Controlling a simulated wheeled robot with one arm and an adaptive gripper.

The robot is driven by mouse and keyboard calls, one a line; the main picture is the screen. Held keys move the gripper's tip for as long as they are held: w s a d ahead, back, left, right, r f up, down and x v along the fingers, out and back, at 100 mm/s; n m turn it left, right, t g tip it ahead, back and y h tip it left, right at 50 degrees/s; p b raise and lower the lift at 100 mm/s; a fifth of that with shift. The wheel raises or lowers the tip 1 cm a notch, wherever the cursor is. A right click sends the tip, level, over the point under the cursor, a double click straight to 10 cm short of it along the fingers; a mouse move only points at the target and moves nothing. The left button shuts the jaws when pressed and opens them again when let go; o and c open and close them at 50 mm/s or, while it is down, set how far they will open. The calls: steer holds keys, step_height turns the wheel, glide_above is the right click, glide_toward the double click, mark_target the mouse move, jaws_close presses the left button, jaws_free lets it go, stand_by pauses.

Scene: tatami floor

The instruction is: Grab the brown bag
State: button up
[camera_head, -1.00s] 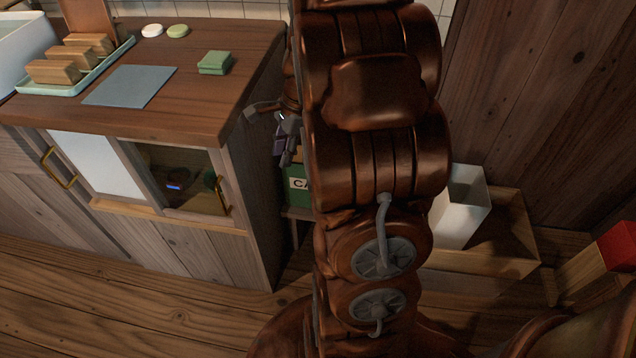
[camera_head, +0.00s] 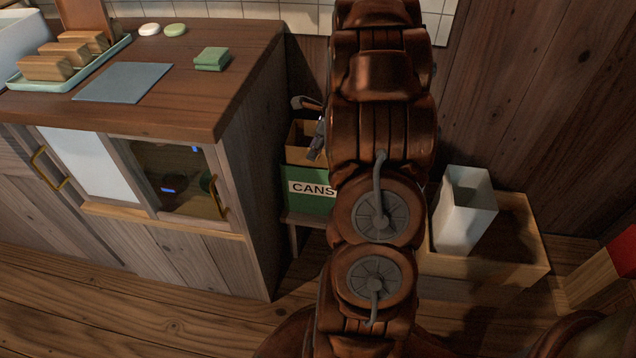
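My arm fills the middle of the view and hides much of what lies behind it. A small grey part of my gripper (camera_head: 317,142) shows at the arm's left edge, in front of the opening of a container. Whether its fingers are open or shut cannot be told. That container is a brown-topped, bag-like bin (camera_head: 298,155) with a green lower front (camera_head: 305,202) marked "CANS". It stands upright beside the cabinet, and its right side is hidden by my arm. I cannot tell if it is the brown bag, and no other brown bag is clearly visible.
A wooden cabinet (camera_head: 250,130) with a counter stands at left, bearing a tray of wooden blocks (camera_head: 75,50), a blue-grey mat (camera_head: 122,83) and green sponges (camera_head: 212,59). A white bin (camera_head: 465,210) sits in a wooden box (camera_head: 500,273) at right. Wooden walls close the back.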

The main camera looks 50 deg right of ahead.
mark_target(318, 168)
steer(key=x, duration=0.2)
steer(key=b+x, duration=0.1)
steer(key=x, duration=0.1)
steer(key=shift+d, duration=0.25)
steer(key=shift+f+p, duration=0.1)
steer(key=shift+p, duration=0.2)
stand_by(0.3)
jaws_close()
stand_by(0.7)
